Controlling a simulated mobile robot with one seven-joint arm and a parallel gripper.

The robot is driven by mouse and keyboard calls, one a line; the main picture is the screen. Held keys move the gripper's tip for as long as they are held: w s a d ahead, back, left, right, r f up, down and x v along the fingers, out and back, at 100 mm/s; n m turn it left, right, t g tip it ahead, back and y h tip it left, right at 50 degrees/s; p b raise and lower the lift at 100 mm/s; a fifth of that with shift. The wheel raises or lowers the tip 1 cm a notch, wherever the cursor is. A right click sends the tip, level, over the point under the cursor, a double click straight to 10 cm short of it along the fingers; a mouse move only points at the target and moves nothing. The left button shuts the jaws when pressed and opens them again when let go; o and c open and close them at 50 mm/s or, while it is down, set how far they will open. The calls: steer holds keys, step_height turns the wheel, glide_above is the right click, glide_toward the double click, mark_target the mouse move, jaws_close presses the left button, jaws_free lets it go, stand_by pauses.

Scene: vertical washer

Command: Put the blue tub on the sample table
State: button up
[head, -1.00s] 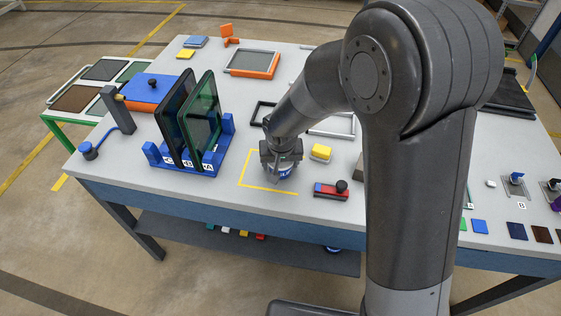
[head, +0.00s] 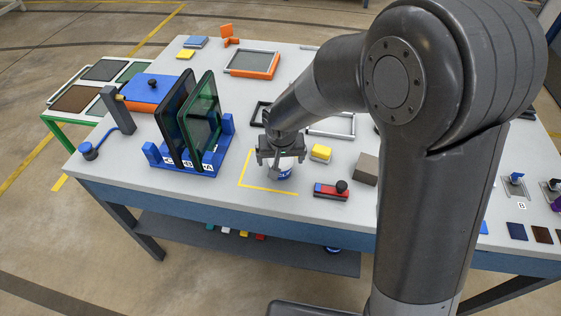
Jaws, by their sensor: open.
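A small white tub with blue on its side (head: 283,170) stands upright on the large grey worktable (head: 215,225), inside a yellow corner marking. My gripper (head: 280,160) is open directly above the tub, pointing down, with its fingers near the tub's rim. The gripper hides part of the tub's top, and I cannot tell whether the fingers touch it. A low green-framed table (head: 47,119) with several coloured panels stands at the left; I cannot tell which table is the sample table.
A blue rack (head: 208,170) holding upright dark glass panels stands left of the tub. A yellow block (head: 321,153), a red-and-blue block with a black knob (head: 331,191) and a grey-brown block (head: 367,169) lie to the right. A lower shelf (head: 300,258) holds small pieces.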

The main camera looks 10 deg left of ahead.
steer(key=v, duration=0.9)
steer(key=shift+d+r, duration=0.1)
steer(key=shift+d, duration=0.1)
steer(key=s+d+r+m+t, duration=0.1)
steer(key=s+d+r, duration=0.2)
steer(key=d+r, duration=0.35)
steer(key=s+d+r+m, duration=0.1)
steer(key=s+d+r, duration=0.15)
steer(key=d, duration=0.65)
steer(key=s+d+r+m+t, duration=0.1)
steer(key=s+d+r, duration=0.2)
steer(key=s+d, duration=0.6)
steer(key=shift+s+d+r+t+h, duration=0.2)
steer(key=shift+s+t+h, duration=0.15)
steer(key=shift+s, duration=0.6)
